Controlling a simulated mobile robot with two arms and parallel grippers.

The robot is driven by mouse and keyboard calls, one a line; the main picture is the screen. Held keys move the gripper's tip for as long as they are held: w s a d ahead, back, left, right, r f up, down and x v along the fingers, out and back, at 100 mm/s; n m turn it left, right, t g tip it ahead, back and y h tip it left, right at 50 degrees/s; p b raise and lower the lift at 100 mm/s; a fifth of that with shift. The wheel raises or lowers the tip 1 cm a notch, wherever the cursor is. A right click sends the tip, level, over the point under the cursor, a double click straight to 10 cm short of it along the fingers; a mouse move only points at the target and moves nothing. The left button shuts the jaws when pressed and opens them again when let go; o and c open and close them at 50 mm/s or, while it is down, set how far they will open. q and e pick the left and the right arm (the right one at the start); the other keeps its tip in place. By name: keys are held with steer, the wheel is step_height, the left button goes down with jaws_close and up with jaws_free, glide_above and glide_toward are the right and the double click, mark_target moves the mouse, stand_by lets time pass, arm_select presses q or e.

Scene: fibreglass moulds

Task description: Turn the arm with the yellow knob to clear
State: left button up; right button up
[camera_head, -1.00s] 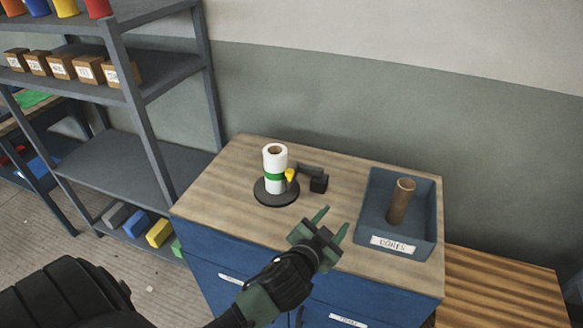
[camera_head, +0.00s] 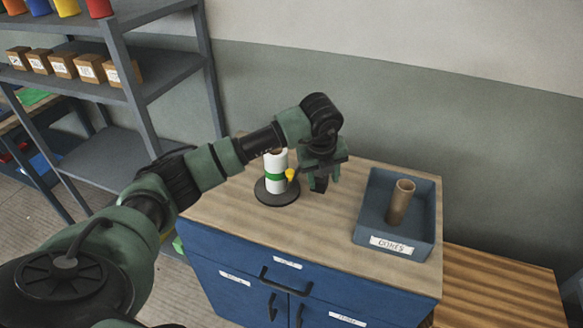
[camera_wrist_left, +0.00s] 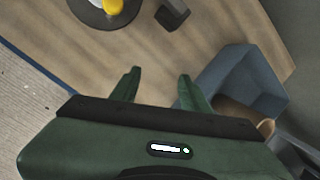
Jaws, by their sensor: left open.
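A white roll with a green band (camera_head: 277,172) stands upright on a round black base (camera_head: 270,196) on the cabinet top. The yellow knob (camera_head: 291,174) is at the roll's right side, beside the green band; I cannot tell whether it touches. The knob's arm is mostly hidden behind my gripper. The left gripper (camera_head: 321,177) points down over the arm's black block, right of the knob. In the left wrist view its two fingers (camera_wrist_left: 160,88) are apart with nothing between them; the yellow knob (camera_wrist_left: 113,6) and black block (camera_wrist_left: 172,14) lie beyond them, at the top edge.
A blue-grey bin (camera_head: 368,217) labelled CORES, holding a brown tube (camera_head: 400,201), stands to the right on the wooden top. Shelves (camera_head: 150,85) with small boxes are at the left. The front of the cabinet top (camera_head: 310,240) is clear.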

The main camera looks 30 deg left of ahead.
mark_target(290, 171)
arm_select(q)
steer(key=a+r+n+y, duration=0.2)
steer(key=a+r+y, duration=0.15)
steer(key=a, duration=0.55)
steer(key=shift+g, duration=0.5)
steer(key=p+x, duration=0.1)
steer(key=x, duration=0.1)
steer(key=p+x, duration=0.1)
steer(key=x, duration=0.1)
steer(key=p+x, duration=0.1)
steer(key=x, duration=0.1)
steer(key=shift+s+d+f, duration=0.1)
steer(key=shift+d+f, duration=0.15)
steer(key=shift+f, duration=0.05)
steer(key=shift+a+f, duration=0.1)
steer(key=shift+f, duration=0.3)
jaws_close()
